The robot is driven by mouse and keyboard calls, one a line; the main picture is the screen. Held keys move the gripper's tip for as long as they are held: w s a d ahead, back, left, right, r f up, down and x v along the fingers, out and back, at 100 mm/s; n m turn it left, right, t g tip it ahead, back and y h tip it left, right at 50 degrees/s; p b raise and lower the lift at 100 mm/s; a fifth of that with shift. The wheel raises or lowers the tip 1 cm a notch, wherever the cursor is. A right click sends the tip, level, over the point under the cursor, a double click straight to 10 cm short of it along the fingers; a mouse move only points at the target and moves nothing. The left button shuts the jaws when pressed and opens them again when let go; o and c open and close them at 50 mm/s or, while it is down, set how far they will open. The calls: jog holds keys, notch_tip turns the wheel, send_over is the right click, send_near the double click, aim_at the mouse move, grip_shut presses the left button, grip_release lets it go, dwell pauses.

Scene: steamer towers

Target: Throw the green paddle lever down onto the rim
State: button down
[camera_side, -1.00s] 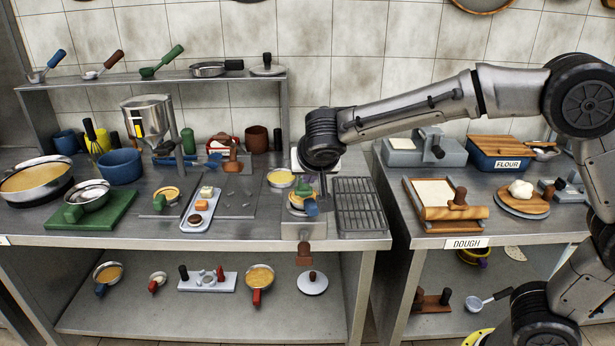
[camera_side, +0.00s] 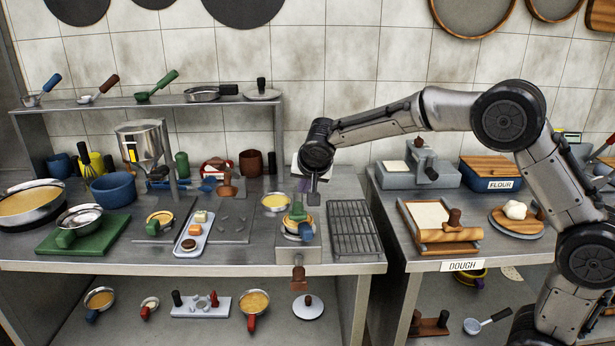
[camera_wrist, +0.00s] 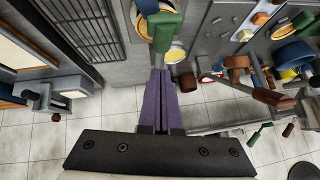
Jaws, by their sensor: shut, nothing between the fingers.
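The green paddle lever (camera_side: 297,212) stands up at a small grey station (camera_side: 308,250) near the front of the left table. A round, cream-topped pan with a blue handle (camera_side: 306,231) sits there too. My gripper (camera_side: 313,199) is shut and empty, just behind and right of the lever. In the wrist view, the purple fingers of my gripper (camera_wrist: 160,75) point at the green lever (camera_wrist: 165,32), with the tips close to its end. I cannot tell whether they touch. The blue handle (camera_wrist: 147,6) shows beyond it. The rim is partly hidden by the lever.
A wire rack (camera_side: 354,229) lies right of the station. A cream-filled dish (camera_side: 275,202) is behind it, to the left. A tray of small foods (camera_side: 194,232) and a metal funnel (camera_side: 142,142) stand further left. A brown handle (camera_side: 298,277) hangs at the table's front edge.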

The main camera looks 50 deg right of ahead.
aim_at(301, 211)
jog(key=shift+a+f, duration=0.25)
jog(key=shift+f, duration=0.6)
jog(key=shift+a+f, duration=0.2)
jog(key=shift+f, duration=0.6)
jog(key=shift+s+a+f, duration=0.15)
jog(key=shift+f, duration=0.5)
jog(key=shift+s+a+f, duration=0.1)
jog(key=shift+f, duration=0.5)
jog(key=w+d+r+v, duration=0.1)
jog(key=v, duration=1.2)
jog(key=shift+s+r, duration=0.15)
jog(key=shift+r, duration=0.1)
jog(key=shift+d, duration=0.15)
